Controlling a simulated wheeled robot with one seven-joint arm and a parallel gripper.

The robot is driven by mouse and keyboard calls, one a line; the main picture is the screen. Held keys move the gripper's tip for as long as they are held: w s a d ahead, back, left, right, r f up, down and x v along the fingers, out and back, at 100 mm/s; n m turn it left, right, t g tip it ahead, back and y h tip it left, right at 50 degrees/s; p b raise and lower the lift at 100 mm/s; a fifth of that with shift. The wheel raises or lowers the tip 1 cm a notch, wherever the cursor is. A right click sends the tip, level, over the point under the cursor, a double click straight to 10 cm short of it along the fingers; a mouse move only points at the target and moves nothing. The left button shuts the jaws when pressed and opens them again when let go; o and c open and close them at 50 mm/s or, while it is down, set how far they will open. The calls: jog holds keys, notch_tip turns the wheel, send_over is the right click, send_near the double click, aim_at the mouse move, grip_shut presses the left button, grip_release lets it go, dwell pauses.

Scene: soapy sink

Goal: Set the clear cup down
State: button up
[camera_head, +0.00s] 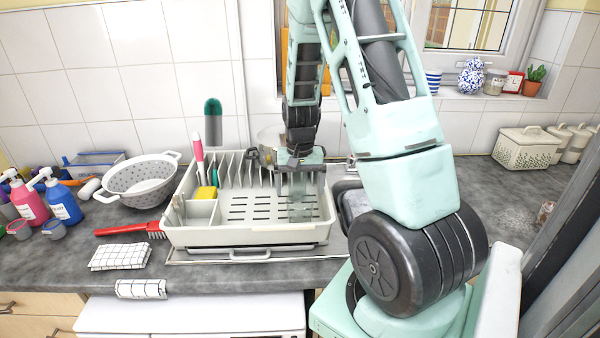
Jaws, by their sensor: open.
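My gripper (300,188) points down over the right part of the white dish rack (250,236). Its jaws are open. The clear cup (300,211) shows as a faint, see-through greenish shape directly below and between the fingers, inside the rack. It looks upright and seems to rest on the rack's slotted floor. Its outline is hard to make out, and I cannot tell whether the fingers still touch it.
The rack's left side holds a yellow sponge (205,193) and upright brushes. A colander (141,179), a red brush (130,229) and soap bottles (62,203) stand to the left. A checked cloth (120,256) lies in front. My arm covers the right side.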

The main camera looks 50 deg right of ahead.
notch_tip(320, 180, up, 6)
jog(key=b, duration=0.1)
jog(key=w+a+r+n, duration=0.1)
jog(key=a+n, duration=0.2)
jog(key=a, duration=0.7)
jog(key=a+r+n, duration=0.2)
jog(key=a+n, duration=0.2)
jog(key=a, duration=0.7)
jog(key=s+a+r+n, duration=0.1)
jog(key=s+a+n, duration=0.9)
jog(key=s+a, duration=0.7)
jog(key=a, duration=0.2)
jog(key=shift+s+a+n+y, duration=0.3)
jog(key=shift+s+a+n, duration=0.05)
jog(key=shift+s+n, duration=0.05)
